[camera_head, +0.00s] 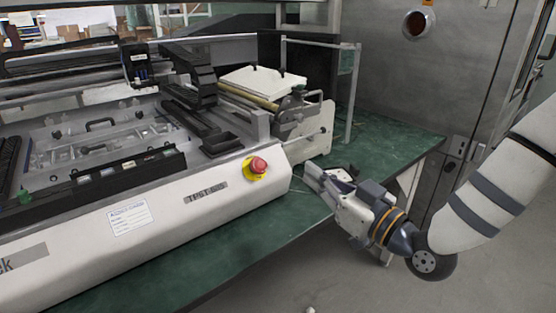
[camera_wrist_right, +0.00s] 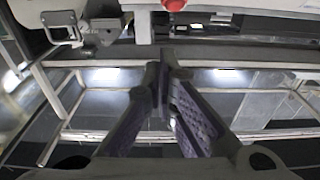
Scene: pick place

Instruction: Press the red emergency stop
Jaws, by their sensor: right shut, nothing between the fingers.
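The red emergency stop (camera_head: 259,166) is a round red button on a yellow base (camera_head: 254,174). It sits on the sloped front face of the white machine (camera_head: 200,190), near its right end. It also shows as a red shape at the top edge of the right wrist view (camera_wrist_right: 174,4). My right gripper (camera_head: 310,170) is to the right of the button in the head view, apart from it. In the right wrist view the fingertips (camera_wrist_right: 167,55) are together, with nothing between them. My left gripper is not in view.
The machine stands on a green table (camera_head: 390,148). A grey metal cabinet (camera_head: 400,80) stands at the back right. The table's front strip (camera_head: 230,245) is clear.

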